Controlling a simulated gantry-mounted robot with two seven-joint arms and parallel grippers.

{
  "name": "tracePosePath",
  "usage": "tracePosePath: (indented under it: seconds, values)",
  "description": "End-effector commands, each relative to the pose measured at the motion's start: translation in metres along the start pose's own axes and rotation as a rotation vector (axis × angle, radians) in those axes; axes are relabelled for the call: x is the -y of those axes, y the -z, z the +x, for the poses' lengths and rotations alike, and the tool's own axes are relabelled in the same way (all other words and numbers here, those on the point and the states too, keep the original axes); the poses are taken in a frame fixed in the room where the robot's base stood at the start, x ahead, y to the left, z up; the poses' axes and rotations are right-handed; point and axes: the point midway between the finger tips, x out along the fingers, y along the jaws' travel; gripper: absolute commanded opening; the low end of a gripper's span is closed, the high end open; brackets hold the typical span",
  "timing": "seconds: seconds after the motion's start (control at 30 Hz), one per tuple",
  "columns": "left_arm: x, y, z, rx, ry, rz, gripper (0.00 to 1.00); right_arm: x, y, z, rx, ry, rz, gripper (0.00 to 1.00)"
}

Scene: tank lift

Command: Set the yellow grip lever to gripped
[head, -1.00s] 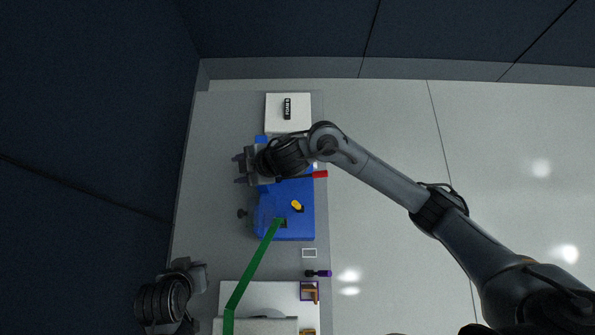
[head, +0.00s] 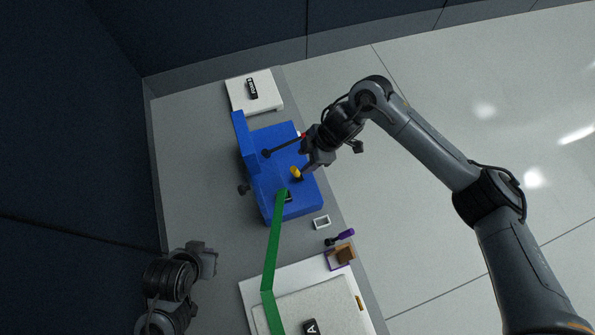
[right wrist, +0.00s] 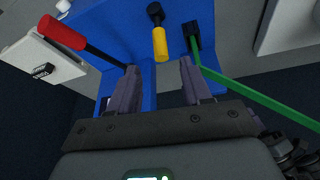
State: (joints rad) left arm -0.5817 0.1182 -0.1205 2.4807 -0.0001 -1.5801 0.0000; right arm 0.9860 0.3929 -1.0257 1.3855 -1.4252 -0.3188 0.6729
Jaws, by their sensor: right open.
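The yellow grip lever (head: 295,172) stands on the blue fixture (head: 268,203) in the head view. In the right wrist view the yellow lever (right wrist: 160,44) has a black pivot end and lies ahead of the fingertips, in line with the gap. My right gripper (right wrist: 158,67) is open and empty, its fingers apart on either side of the lever's line. In the head view my right gripper (head: 305,164) is just beside the lever; I cannot tell if they touch. My left gripper (head: 210,258) is at the lower left, away from the fixture; its jaw state is unclear.
A red-handled lever (right wrist: 62,33) is to the left in the right wrist view. A green bar (head: 272,245) runs down from the fixture toward a white panel (head: 257,290). A white box (head: 262,97) stands at the back. Small parts (head: 340,238) lie along the right table edge.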

Motion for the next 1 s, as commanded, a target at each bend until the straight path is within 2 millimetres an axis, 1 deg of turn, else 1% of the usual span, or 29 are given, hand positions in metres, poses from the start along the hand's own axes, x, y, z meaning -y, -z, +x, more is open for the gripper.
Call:
tracePosePath:
  seconds: [0.03, 0.2, 0.4, 0.5, 0.7, 0.97, 1.0]
  values:
    - [0.0, -0.001, 0.004, -0.001, 0.0, 0.001, 0.0, 0.001, -0.001, 0.011, 0.0, 0.003, 0.001, 0.48]
    - [0.0, -0.003, 0.011, -0.002, 0.0, 0.001, 0.0, 0.001, 0.0, 0.04, -0.001, 0.003, 0.001, 0.48]
    - [0.0, -0.005, 0.018, -0.002, 0.001, 0.002, 0.0, 0.001, 0.0, 0.067, -0.001, 0.001, 0.0, 0.48]
    - [0.0, -0.006, 0.021, -0.002, 0.002, 0.002, 0.0, 0.0, 0.0, 0.077, 0.0, 0.0, 0.0, 0.48]
    - [0.0, -0.007, 0.022, -0.001, 0.003, 0.003, 0.0, 0.001, 0.0, 0.085, -0.001, 0.0, -0.001, 0.48]
    - [0.0, -0.007, 0.022, -0.001, 0.003, 0.003, 0.0, 0.0, 0.0, 0.086, -0.001, 0.0, -0.001, 0.48]
    - [0.0, -0.007, 0.022, -0.001, 0.003, 0.003, 0.0, 0.0, 0.0, 0.086, -0.001, 0.0, -0.001, 0.45]
